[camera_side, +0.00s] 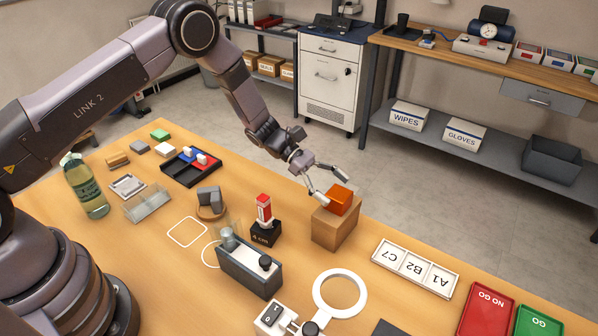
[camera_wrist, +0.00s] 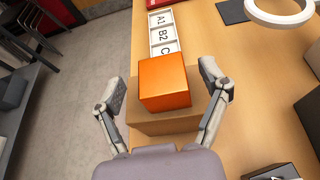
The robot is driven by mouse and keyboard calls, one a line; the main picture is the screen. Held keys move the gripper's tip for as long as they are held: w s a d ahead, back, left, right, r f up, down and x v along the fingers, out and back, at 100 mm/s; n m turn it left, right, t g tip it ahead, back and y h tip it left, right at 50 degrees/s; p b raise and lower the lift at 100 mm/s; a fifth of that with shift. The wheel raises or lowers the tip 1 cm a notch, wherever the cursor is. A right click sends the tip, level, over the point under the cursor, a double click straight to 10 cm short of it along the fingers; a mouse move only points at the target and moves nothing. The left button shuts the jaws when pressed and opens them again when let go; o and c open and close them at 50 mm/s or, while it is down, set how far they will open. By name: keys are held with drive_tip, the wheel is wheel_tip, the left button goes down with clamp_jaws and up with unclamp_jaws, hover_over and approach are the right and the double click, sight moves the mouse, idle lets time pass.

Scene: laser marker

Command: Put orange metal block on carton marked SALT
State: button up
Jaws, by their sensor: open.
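The orange metal block (camera_side: 340,199) sits on top of a brown carton (camera_side: 334,230) near the table's far edge. No lettering shows on the carton's visible faces, so I cannot read a SALT mark. In the wrist view the orange block (camera_wrist: 165,84) rests on the carton (camera_wrist: 150,122), between my gripper's spread fingers. My gripper (camera_side: 331,185) is open just above and beside the block, with a finger on either side of it in the wrist view (camera_wrist: 164,88). The fingers look apart from the block.
A red and white item stands on a black block marked 4 cm (camera_side: 264,232), left of the carton. A labelled white tray (camera_side: 415,269) lies to the right. A grey device (camera_side: 249,268) and white ring (camera_side: 340,293) are in front. Red (camera_side: 485,312) and green trays lie at lower right.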

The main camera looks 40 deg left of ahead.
drive_tip(key=v, duration=1)
drive_tip(key=s+a+r+m+g+y, duration=0.1)
drive_tip(key=s+r+m, duration=0.2)
drive_tip(key=r, duration=0.3)
drive_tip(key=s+a+r+m+y, duration=0.1)
drive_tip(key=s+r+m+y, duration=0.15)
drive_tip(key=r, duration=0.35)
drive_tip(key=s+a+r+m+t+y, duration=0.2)
drive_tip(key=s+a+r+m+y, duration=0.1)
drive_tip(key=s, duration=0.6)
drive_tip(key=s+a+r+m+t+y, duration=0.2)
drive_tip(key=s+a+r+m, duration=0.3)
drive_tip(key=s, duration=0.4)
drive_tip(key=s+a+r+m+t+y, duration=0.2)
drive_tip(key=s+a+r+m+y, duration=0.1)
drive_tip(key=s, duration=0.6)
wheel_tip(320, 180, up, 3)
drive_tip(key=shift+a+r+m+y, duration=0.1)
drive_tip(key=shift+a+m+y, duration=0.3)
drive_tip(key=shift+m+y, duration=0.5)
